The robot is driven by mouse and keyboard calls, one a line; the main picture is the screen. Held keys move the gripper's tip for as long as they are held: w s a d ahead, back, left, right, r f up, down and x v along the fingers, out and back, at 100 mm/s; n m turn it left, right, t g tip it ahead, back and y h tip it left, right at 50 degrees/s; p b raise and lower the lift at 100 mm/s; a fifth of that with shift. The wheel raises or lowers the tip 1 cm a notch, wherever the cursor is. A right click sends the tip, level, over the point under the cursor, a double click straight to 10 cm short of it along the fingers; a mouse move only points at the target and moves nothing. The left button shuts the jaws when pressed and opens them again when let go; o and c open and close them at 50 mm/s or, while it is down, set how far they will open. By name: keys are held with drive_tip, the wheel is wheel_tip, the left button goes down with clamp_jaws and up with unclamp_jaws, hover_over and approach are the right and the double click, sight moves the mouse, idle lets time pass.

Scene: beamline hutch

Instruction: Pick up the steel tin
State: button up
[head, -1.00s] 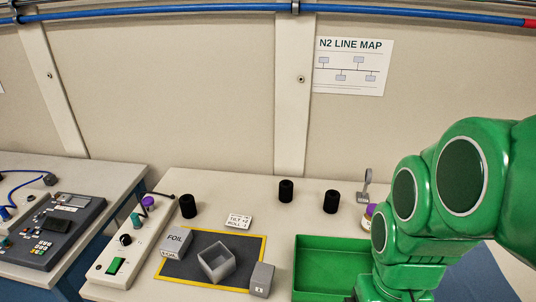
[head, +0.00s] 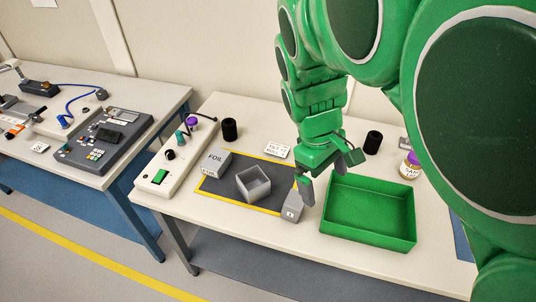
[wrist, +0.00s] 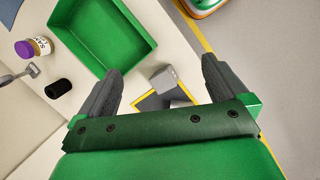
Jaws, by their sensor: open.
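A small grey box with a white label (head: 291,208) stands at the right edge of a dark, yellow-edged mat (head: 220,190). An open-topped grey square container (head: 254,185) is on the mat to its left. I cannot tell for sure which of these is the steel tin. My gripper (head: 328,174) is open and empty above the bench, between the small grey box and the green tray. In the wrist view the small grey box (wrist: 164,78) shows beyond and between the open fingers (wrist: 162,70), apart from them. The mat's other contents are mostly hidden there.
A green tray (head: 408,243) stands right of the mat. A FOIL box (head: 216,162), a white control strip (head: 160,177), a label card (head: 278,151), black cylinders (head: 229,129) and a purple-lidded jar (head: 410,166) are around. A second bench (head: 130,163) stands left across a gap.

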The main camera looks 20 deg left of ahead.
drive_tip(key=w+a+f+n+t+h, duration=0.2)
drive_tip(key=w+a+f+n+h, duration=0.15)
drive_tip(key=w, duration=0.25)
drive_tip(key=n+t+h, duration=0.3)
drive_tip(key=n+t, duration=0.3)
drive_tip(key=n, duration=0.2)
hover_over(242, 186)
drive_tip(key=d, duration=0.3)
wheel_tip(242, 186, down, 11)
drive_tip(key=a+f+n, duration=0.1)
drive_tip(key=f, duration=0.1)
drive_tip(key=s+a+f+n+t, duration=0.1)
drive_tip(key=a+f, duration=0.1)
drive_tip(key=s+a+f+n+t, duration=0.1)
drive_tip(key=a+f+n, duration=0.1)
drive_tip(key=f, duration=0.1)
drive_tip(key=shift+y, duration=0.35)
drive_tip(key=shift+f+n+t, duration=0.25)
drive_tip(key=shift+f+t, duration=0.05)
drive_tip(key=shift+f, duration=0.3)
drive_tip(key=shift+x, duration=3.8)
drive_tip(key=shift+s+f, duration=0.1)
drive_tip(key=shift+f, duration=0.05)
drive_tip(key=c, duration=0.9)
